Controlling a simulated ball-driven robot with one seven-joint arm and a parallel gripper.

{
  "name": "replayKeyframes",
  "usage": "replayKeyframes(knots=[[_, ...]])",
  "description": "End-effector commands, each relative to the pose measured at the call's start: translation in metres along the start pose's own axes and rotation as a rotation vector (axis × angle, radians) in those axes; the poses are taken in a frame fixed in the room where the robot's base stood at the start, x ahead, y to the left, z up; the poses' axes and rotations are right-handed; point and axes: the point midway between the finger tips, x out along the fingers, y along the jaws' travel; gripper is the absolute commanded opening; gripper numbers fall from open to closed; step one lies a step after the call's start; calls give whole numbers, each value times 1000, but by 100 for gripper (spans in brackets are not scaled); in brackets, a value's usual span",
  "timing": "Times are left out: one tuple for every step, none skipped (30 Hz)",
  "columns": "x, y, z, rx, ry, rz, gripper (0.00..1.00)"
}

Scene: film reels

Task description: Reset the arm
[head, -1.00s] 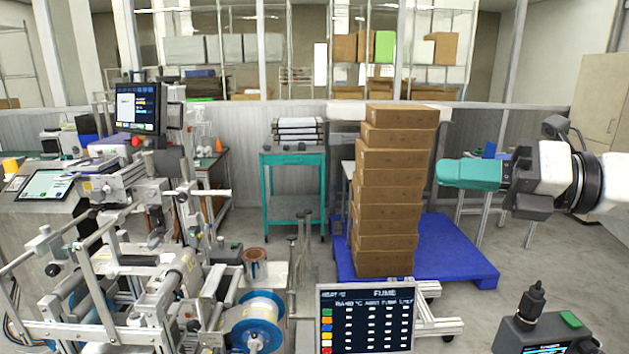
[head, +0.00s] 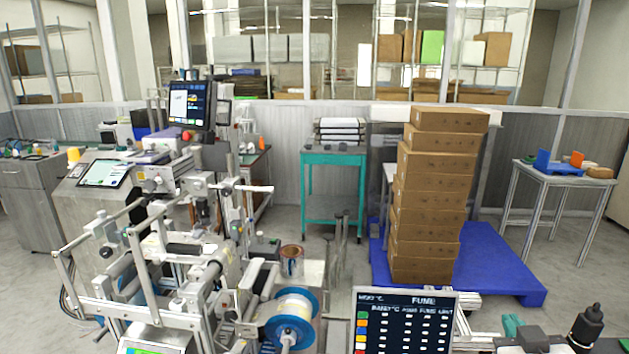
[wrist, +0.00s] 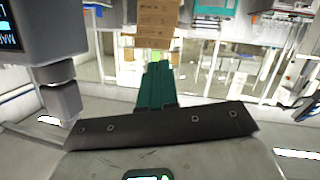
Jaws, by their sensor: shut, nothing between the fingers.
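My gripper (wrist: 157,88) shows in the wrist view as two teal fingers closed together with nothing between them. It hangs in free air, apart from the boxes. In the head view my arm no longer crosses the right side. A small teal piece (head: 512,325) shows at the bottom right edge there, and I cannot tell whether it is my fingers. A stack of brown boxes (head: 434,190) stands on a blue pallet (head: 505,270); in the wrist view brown boxes (wrist: 157,22) show beyond the fingertips.
A machine with rollers and a blue-rimmed spool (head: 291,318) fills the left front. A teal cart (head: 334,185) stands behind. A small table (head: 560,180) with blue and orange things is at the right. A screen (head: 405,322) sits at the bottom.

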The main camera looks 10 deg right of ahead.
Motion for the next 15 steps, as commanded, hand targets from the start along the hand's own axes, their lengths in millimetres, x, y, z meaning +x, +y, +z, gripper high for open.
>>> replayKeyframes(knots=[[-8,-14,33,15,-95,-38,0],[-14,-21,52,22,-151,-60,0],[-22,-30,77,29,-229,-87,0],[-30,-36,95,32,-285,-107,0],[-38,-42,113,36,-341,-128,0],[-50,-49,137,36,-418,-155,0],[-61,-54,154,34,-475,-176,0],[-72,-58,172,32,-533,-195,0],[-88,-63,194,26,-609,-221,0],[-101,-67,210,20,-667,-242,0],[-114,-69,225,12,-724,-260,0],[-132,-71,244,1,-797,-284,0],[-145,-71,256,-7,-849,-299,0],[-158,-71,268,-17,-898,-315,0],[-174,-70,281,-30,-958,-333,0]])
